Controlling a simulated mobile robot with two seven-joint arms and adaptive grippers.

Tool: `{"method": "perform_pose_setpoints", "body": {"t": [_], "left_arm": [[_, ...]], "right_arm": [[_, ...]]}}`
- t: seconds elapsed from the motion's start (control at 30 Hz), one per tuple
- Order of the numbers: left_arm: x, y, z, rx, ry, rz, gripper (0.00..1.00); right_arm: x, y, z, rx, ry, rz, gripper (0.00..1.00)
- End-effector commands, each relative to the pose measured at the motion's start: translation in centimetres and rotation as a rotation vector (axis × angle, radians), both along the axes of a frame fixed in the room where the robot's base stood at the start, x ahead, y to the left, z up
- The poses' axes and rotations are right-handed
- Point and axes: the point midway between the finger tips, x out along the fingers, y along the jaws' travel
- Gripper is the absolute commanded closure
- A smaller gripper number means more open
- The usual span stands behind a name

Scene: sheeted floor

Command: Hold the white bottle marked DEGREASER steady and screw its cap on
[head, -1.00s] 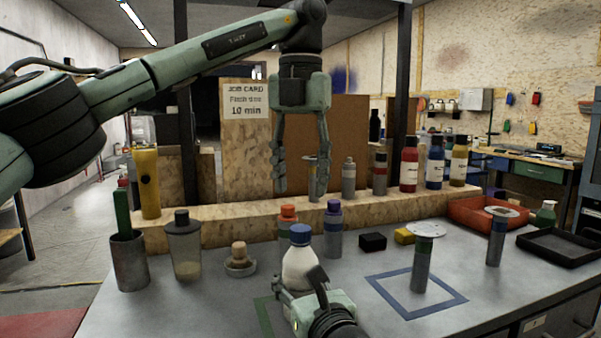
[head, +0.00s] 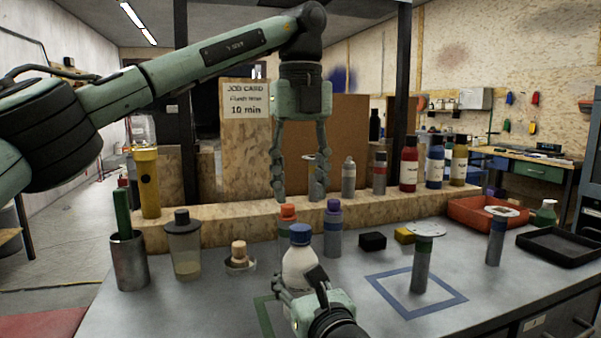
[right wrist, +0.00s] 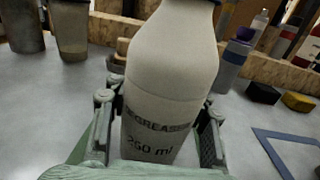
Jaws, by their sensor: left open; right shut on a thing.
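The white bottle (head: 299,268) stands upright on the bench, with a dark blue cap (head: 301,233) sitting on its top. How tight the cap is cannot be told. My right gripper (head: 303,292) is shut around the bottle's lower body, with a finger on each side in the wrist view. My left gripper (head: 297,196) is open and empty, pointing down, above the bottle and cap in the picture.
Orange-capped (head: 287,221) and purple-capped (head: 333,228) bottles stand close behind the white one. A wooden ledge (head: 230,228) runs behind them. A clear jar (head: 184,250) and a metal cup (head: 130,262) stand left. A blue square outline (head: 383,296) lies right, with a grey cylinder (head: 420,268) on it.

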Motion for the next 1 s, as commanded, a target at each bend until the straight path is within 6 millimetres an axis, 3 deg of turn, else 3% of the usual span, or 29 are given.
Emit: {"method": "perform_pose_setpoints", "body": {"t": [0.2,0.4,0.8,1.0], "left_arm": [[-0.1,0.0,-3.6,0.0,0.003,-0.002,0.55],[0.0,0.1,-5.8,0.001,0.001,-0.001,0.55],[0.0,0.0,-6.4,0.0,0.0,0.0,0.55],[0.0,0.0,-6.4,0.0,0.0,-0.001,0.8]], "right_arm": [[0.0,0.0,0.0,0.0,0.001,0.0,1.0],[0.0,0.0,0.0,0.0,0.001,0.0,1.0],[0.0,0.0,0.0,0.0,0.001,0.0,1.0],[0.0,0.0,-0.1,0.0,0.001,0.0,1.0]]}}
